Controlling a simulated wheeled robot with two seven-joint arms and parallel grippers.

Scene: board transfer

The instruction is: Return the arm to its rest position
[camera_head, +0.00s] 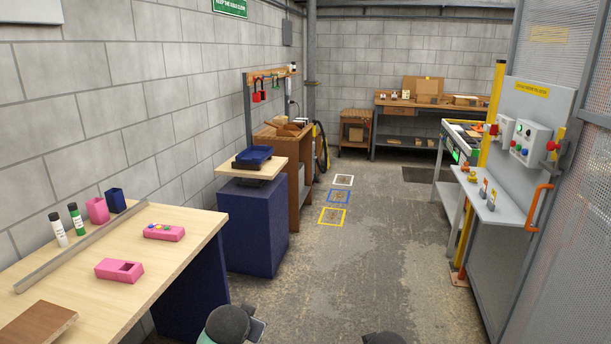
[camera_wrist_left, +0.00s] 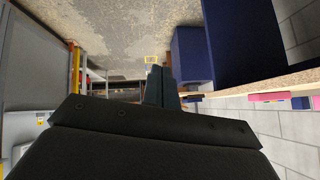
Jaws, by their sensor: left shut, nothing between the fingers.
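My left gripper (camera_wrist_left: 160,72) shows in the left wrist view. Its dark fingers are together, with nothing between them. It points out over the open floor, apart from the table and the blue cabinet. In the head view only dark rounded parts of my arms show at the bottom edge, and no gripper fingers are seen there. My right gripper is in neither view.
A wooden table (camera_head: 178,218) at the left holds pink boxes (camera_head: 120,270), bottles, cups and a brown board (camera_head: 38,326). Beyond it a blue cabinet (camera_head: 252,225) carries a dark blue tray (camera_head: 253,157). A control panel (camera_head: 530,140) stands at right. The middle floor is clear.

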